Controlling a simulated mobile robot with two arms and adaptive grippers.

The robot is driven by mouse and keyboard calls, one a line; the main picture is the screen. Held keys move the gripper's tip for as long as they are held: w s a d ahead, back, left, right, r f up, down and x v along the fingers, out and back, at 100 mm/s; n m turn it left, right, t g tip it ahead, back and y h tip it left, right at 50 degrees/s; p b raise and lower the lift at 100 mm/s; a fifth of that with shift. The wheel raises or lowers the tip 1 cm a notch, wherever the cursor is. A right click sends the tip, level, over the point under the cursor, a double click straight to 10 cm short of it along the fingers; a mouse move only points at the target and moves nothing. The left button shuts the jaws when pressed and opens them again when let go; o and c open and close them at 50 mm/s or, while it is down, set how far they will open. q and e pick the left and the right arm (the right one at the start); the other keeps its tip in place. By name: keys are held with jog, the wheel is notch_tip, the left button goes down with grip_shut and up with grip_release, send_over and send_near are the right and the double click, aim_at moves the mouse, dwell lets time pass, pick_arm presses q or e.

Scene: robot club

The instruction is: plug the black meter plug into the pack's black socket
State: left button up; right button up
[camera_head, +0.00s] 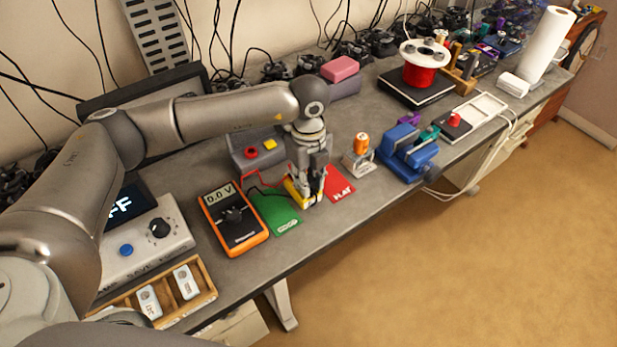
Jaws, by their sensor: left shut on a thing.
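The orange meter (233,219) lies on the bench and its display reads 0.0 V. A red lead and a dark lead run from it to the right, toward the pack. The yellow pack (292,191) sits between a green card (276,212) and a red card (339,184). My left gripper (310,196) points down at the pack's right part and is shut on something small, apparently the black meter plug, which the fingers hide. The black socket is hidden too, so I cannot tell whether plug and socket touch. My right gripper is not in view.
A grey box (252,148) with red and yellow buttons stands behind the pack. An orange cell on a stand (359,160) and a blue vise (407,154) stand to the right. A wooden tray (201,291) and a power supply (146,246) are at the left.

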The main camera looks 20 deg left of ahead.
pick_arm(q)
jog(key=shift+f+b, duration=0.4)
jog(key=shift+b, duration=0.35)
dwell(1.3)
jog(key=o, duration=1)
jog(key=shift+o, duration=0.2)
jog(key=shift+r, duration=0.15)
notch_tip(320, 180, up, 12)
